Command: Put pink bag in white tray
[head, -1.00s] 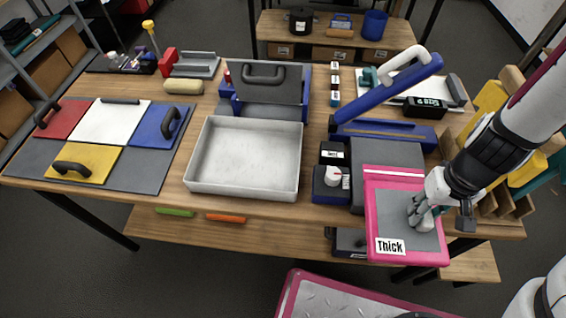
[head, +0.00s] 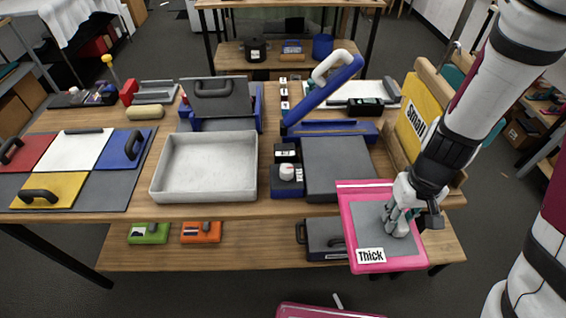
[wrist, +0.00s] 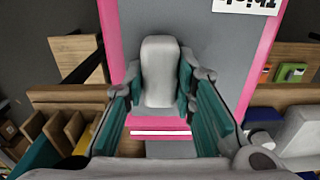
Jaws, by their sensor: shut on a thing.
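The pink bag (head: 352,240) is flat, with a grey middle and a "Thick" label. My gripper (head: 396,222) is shut on it and holds it upright in front of the table's front edge, at the right. In the wrist view the fingers (wrist: 160,90) close around a grey raised part on the bag (wrist: 118,45), likely its handle. The white tray (head: 206,192) is shallow, empty and open on top. It stands on the table left of the bag, clearly apart from it.
A dark grey block (head: 335,165) and a blue box with a white knob (head: 287,182) stand between bag and tray. A blue lever press (head: 325,92) stands behind them. A wooden rack with a yellow bag (head: 412,125) is at the right. A lower shelf (head: 270,252) runs below.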

